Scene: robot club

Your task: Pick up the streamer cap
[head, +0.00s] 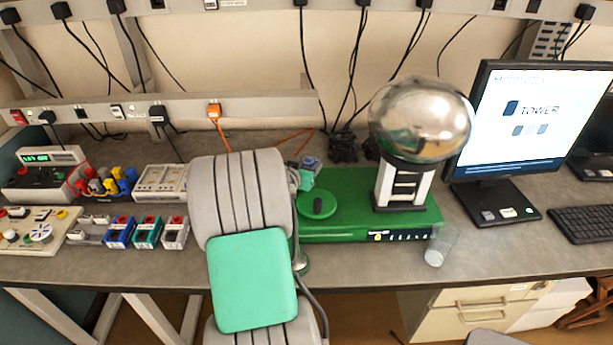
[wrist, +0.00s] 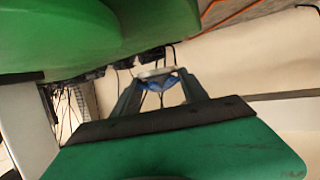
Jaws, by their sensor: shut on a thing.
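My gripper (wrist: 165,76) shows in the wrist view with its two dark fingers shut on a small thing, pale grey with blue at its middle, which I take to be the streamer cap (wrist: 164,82). In the head view my gripper (head: 306,178) is mostly hidden behind my grey arm. A small bluish patch (head: 311,162) shows just beyond it, at the back left of the green base (head: 365,186). Whether the cap touches anything below it I cannot tell.
A large shiny sphere (head: 420,118) stands on a white column on the green base, right of my gripper. A green disc (head: 318,204) lies on the base. A clear cup (head: 439,246) stands at its front right corner. A monitor (head: 532,125) is farther right.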

